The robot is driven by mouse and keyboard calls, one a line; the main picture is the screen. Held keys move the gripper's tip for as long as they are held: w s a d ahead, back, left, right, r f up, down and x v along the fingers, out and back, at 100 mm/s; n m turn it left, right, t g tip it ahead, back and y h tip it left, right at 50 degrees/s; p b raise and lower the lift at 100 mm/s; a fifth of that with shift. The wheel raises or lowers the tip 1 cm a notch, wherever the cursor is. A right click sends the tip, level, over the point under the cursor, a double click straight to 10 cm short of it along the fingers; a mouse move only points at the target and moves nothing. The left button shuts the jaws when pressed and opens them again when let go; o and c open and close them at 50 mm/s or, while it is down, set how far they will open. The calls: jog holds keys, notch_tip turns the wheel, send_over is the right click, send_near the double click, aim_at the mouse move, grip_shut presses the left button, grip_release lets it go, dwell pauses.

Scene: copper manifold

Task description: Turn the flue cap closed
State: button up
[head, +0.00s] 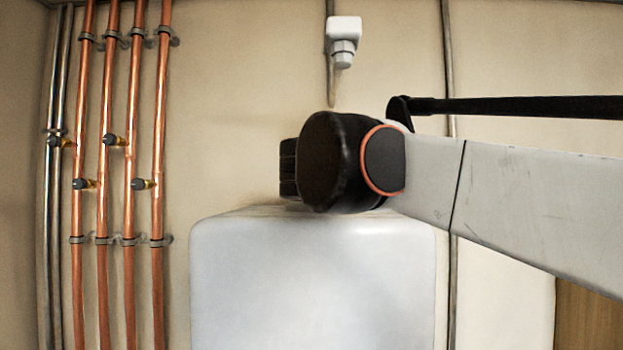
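A black ribbed piece (289,168) shows just above the top of the white boiler casing (312,285), at the left edge of my arm's dark round joint. It looks like the flue cap, but most of it is hidden behind that joint, so I cannot tell how far it is turned. My arm reaches in from the right and covers the space over the casing. My gripper's fingers do not show; they are hidden behind the arm or outside the picture. I cannot see whether anything touches the cap.
Several upright copper pipes (104,210) with small dark-handled valves (113,140) run along the wall at the left. A white wall fitting (343,40) with a grey conduit hangs above the casing. The wall between the pipes and the casing is clear.

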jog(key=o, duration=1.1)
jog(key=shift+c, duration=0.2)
